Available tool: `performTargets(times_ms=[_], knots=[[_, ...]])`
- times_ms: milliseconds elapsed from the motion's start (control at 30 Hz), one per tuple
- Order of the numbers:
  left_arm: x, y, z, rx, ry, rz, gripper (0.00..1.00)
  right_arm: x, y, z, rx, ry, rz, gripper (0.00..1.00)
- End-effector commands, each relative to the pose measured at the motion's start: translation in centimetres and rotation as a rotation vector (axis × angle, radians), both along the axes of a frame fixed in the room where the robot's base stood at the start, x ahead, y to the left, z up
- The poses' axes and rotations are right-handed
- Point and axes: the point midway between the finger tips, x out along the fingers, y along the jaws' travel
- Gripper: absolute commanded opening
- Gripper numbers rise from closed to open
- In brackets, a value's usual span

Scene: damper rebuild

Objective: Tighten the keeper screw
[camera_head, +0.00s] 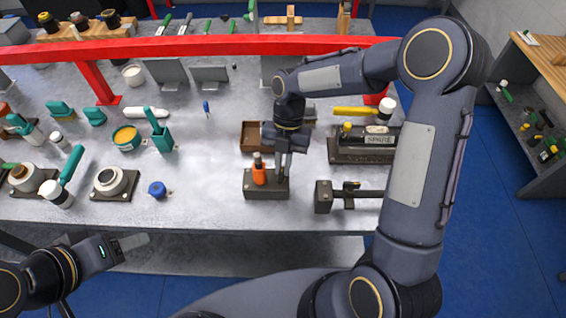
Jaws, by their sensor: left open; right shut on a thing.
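My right gripper (282,172) points down over a dark tool block (266,190) near the front of the bench. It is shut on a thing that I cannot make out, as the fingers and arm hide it. An orange-handled tool (259,174) stands upright in the block, just left of the fingers. My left gripper (135,242) is open and empty, low at the left, in front of the bench edge. I cannot pick out the keeper screw. A dark fixture with a horizontal bar (345,194) lies right of the block, partly behind my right arm.
A red rail (200,46) crosses above the bench (215,205). A brown open box (254,135) sits behind the block. A labelled dark unit (362,146) stands at the right. A blue knob (157,188), a teal holder (161,138) and round mounts (115,181) fill the left side.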

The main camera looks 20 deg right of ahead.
Motion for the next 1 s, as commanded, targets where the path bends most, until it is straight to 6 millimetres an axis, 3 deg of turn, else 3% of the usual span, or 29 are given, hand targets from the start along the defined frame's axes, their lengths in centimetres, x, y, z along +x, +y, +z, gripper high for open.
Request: performTargets(times_ms=[433,1000], knots=[[0.0,0.0,-1.1,0.000,0.000,0.000,0.53,-0.1,-0.2,-0.1,0.001,-0.001,-0.120,0.00],[0.0,0.0,-5.0,0.000,0.000,0.000,0.53,-0.8,-0.8,-0.3,0.002,-0.004,-0.635,0.00]])
